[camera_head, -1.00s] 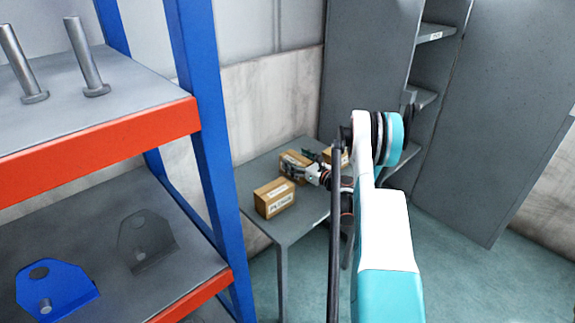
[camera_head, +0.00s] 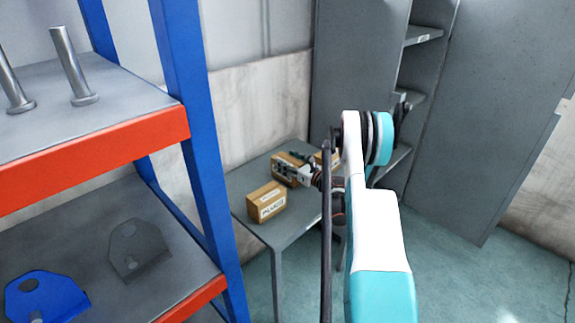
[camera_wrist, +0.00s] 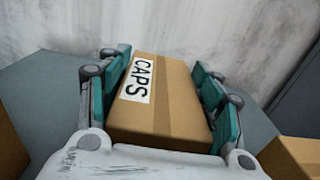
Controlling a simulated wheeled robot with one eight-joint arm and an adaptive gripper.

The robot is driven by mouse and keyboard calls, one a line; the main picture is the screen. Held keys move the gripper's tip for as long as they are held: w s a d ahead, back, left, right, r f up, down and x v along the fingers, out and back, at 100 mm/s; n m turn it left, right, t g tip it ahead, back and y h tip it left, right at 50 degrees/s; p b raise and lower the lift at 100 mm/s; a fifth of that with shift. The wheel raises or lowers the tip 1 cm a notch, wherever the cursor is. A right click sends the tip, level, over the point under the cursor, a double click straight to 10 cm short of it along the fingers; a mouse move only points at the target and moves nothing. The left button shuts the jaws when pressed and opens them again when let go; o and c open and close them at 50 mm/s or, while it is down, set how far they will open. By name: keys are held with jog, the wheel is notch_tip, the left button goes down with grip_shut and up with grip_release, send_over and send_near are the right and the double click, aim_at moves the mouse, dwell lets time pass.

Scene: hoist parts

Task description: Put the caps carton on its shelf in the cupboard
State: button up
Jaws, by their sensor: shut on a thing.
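The caps carton (camera_wrist: 175,105) is a brown box with a white CAPS label, between my gripper's two teal fingers in the wrist view. My gripper (camera_wrist: 160,92) is shut on it, one finger along each side. In the head view the carton (camera_head: 286,165) is at the back of the grey table (camera_head: 283,229), with my gripper (camera_head: 294,168) at it. I cannot tell whether it touches the tabletop. The grey cupboard (camera_head: 365,75) stands behind and to the right, open, with shelves (camera_head: 424,36) showing; my arm hides part of it.
A labelled carton (camera_head: 267,203) sits at the table's front left. Another carton (camera_head: 322,158) is right of the held one, partly hidden by my arm. A blue and orange rack (camera_head: 205,150) with metal parts stands close on the left. The floor at the right is clear.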

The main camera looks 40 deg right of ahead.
notch_tip(320, 180, up, 19)
jog(key=p, duration=0.6)
jog(key=shift+d, duration=0.1)
dwell(0.3)
